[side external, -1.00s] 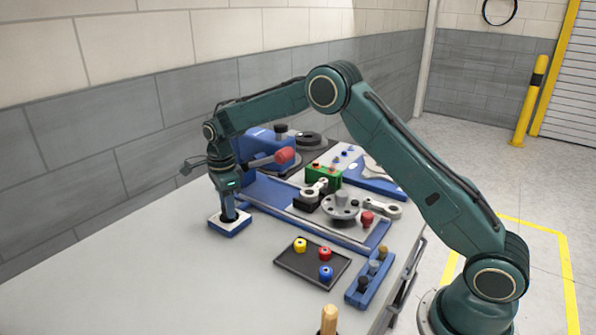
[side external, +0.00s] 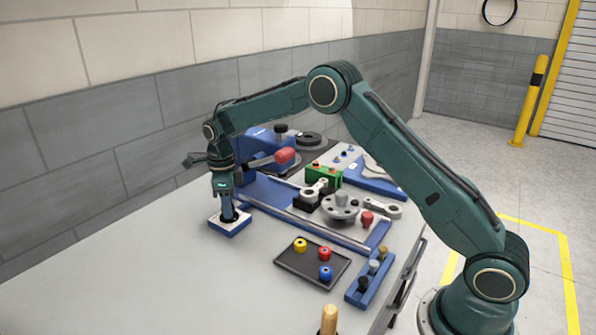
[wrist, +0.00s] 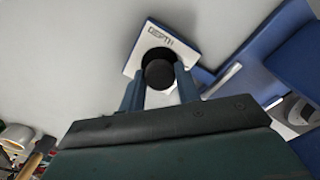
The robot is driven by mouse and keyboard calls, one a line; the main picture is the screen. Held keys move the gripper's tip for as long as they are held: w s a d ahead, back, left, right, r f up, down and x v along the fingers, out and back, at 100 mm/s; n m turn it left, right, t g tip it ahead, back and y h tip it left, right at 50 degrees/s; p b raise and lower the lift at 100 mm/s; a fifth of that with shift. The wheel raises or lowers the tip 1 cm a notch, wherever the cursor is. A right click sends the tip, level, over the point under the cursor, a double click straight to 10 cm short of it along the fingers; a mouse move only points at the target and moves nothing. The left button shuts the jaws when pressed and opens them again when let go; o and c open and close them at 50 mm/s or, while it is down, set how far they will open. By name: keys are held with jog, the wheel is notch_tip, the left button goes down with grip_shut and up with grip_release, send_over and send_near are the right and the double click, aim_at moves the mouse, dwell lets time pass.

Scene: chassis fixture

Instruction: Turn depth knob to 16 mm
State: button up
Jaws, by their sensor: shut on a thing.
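The depth knob (wrist: 158,72) is a round black knob on a small block with a white top face marked DEPTH (wrist: 184,38). In the side external view the block (side external: 230,228) has blue sides and sits on the grey table. My gripper (wrist: 160,84) points down over the block, its two blue fingers shut on the knob from either side. In the side external view my gripper (side external: 229,214) mostly hides the knob. I cannot read any scale or millimetre value.
A blue fixture (side external: 290,207) with clamps and a grey hub stands just right of the block. A dark tray (side external: 290,262) with yellow, red and blue pieces lies nearer. A wooden handle (side external: 328,320) stands at the front edge. The table left of the block is bare.

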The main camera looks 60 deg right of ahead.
jog(key=shift+d+m, duration=0.15)
jog(key=shift+m, duration=0.55)
jog(key=shift+m, duration=1.7)
jog(key=o, duration=0.6)
jog(key=shift+s, duration=0.1)
jog(key=shift+r, duration=3.05)
